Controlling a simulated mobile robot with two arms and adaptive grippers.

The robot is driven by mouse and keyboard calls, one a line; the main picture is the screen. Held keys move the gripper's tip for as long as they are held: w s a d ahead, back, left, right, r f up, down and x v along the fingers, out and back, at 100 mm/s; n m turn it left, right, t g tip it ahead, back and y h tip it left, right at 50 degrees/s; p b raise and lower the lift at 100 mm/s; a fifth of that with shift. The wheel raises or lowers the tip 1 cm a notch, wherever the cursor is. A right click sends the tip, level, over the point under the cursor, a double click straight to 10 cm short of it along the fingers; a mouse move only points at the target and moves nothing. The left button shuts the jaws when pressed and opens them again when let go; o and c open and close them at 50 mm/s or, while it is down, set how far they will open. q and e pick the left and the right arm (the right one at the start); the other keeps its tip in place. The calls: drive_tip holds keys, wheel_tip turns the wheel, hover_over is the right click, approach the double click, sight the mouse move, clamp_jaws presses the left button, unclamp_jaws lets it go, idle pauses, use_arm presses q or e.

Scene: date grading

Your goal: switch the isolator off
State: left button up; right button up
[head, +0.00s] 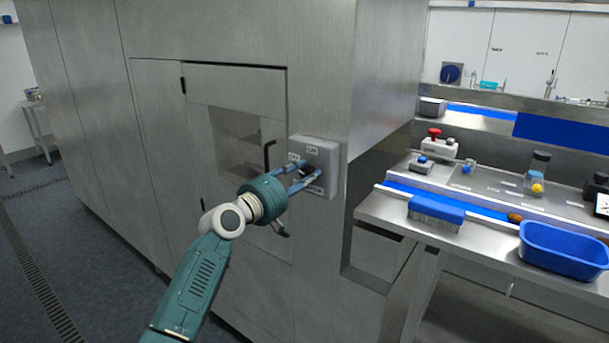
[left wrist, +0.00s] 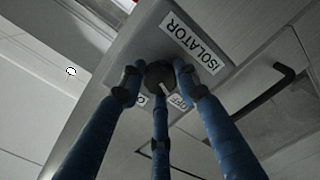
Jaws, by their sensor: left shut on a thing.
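The isolator is a grey box (head: 325,157) on the steel cabinet's front, near its right corner. Its dark rotary knob also shows in the left wrist view (left wrist: 158,75). The left wrist view shows an ISOLATOR label (left wrist: 190,42) and an OFF label (left wrist: 180,102); another label is partly hidden by a finger. My left gripper (head: 306,179) has its blue fingers closed around the knob. A pale mark shows on the knob, but I cannot tell surely which label it points at. My right gripper is not in view.
A black door handle (head: 267,155) stands just left of the box, close to my left gripper. At right, a steel bench carries a blue brush (head: 436,213), a blue tub (head: 567,250) and a red-button control box (head: 437,144). The floor at left is clear.

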use_arm(q)
drive_tip(key=shift+w+a+r, duration=0.1)
drive_tip(key=shift+a+r, duration=0.15)
drive_tip(key=shift+r, duration=0.25)
drive_tip(key=o, duration=1.2)
drive_tip(key=shift+f, duration=0.1)
drive_tip(key=shift+c, duration=0.2)
drive_tip(key=shift+a+f, duration=0.1)
drive_tip(key=shift+f, duration=0.2)
drive_tip(key=shift+s+a, duration=0.15)
drive_tip(key=shift+s, duration=0.2)
drive_tip(key=v, duration=1.1)
drive_tip(key=shift+a, duration=0.15)
